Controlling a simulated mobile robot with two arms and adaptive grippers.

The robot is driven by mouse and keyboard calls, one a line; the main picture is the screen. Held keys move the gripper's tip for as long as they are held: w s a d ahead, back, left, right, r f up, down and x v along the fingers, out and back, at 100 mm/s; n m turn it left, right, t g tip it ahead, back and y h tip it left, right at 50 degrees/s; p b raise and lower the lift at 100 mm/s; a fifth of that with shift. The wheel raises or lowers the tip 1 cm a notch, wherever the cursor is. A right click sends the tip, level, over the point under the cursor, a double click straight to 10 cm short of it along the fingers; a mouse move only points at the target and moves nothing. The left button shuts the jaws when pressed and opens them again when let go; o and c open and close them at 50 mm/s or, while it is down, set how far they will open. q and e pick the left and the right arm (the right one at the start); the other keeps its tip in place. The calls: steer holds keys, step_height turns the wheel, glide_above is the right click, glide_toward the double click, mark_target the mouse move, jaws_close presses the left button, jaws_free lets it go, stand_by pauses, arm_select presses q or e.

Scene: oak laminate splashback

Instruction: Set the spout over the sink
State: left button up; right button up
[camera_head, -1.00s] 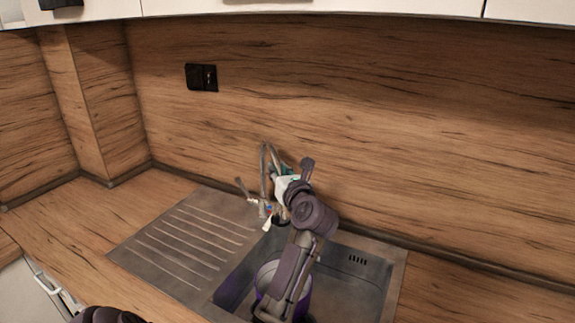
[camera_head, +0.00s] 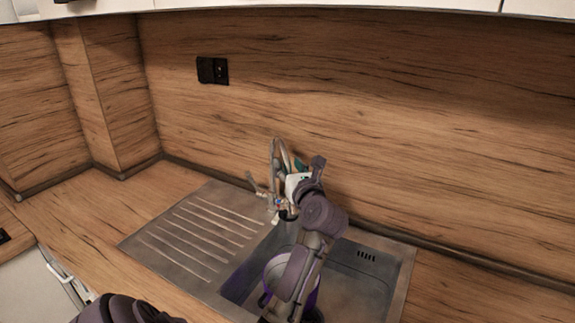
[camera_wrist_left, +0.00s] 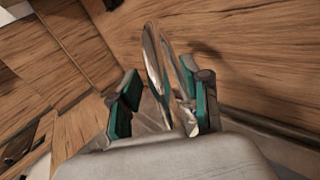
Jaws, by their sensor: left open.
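The spout (camera_head: 274,153) is a thin, shiny, curved metal pipe rising at the back of the sink (camera_head: 398,290), near the drainboard side. My left gripper (camera_head: 287,186) is at the spout, with its arm reaching up across the basin. In the left wrist view, the gripper (camera_wrist_left: 164,105) is open, with a teal-padded finger on each side of the curved spout (camera_wrist_left: 153,62). I cannot tell whether either pad touches the metal. The gripper and wrist hide the lower part of the faucet. My right gripper is not in view.
The ribbed drainboard (camera_head: 190,235) lies left of the basin. The wood splashback (camera_head: 420,150) with a black socket (camera_head: 212,70) stands close behind the faucet. A rounded purple and grey form (camera_head: 277,272) shows in the basin area, partly covered by my arm. The left counter (camera_head: 110,205) is clear.

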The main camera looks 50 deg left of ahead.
arm_select(q)
steer(key=v, duration=1.1)
steer(key=shift+r, duration=0.1)
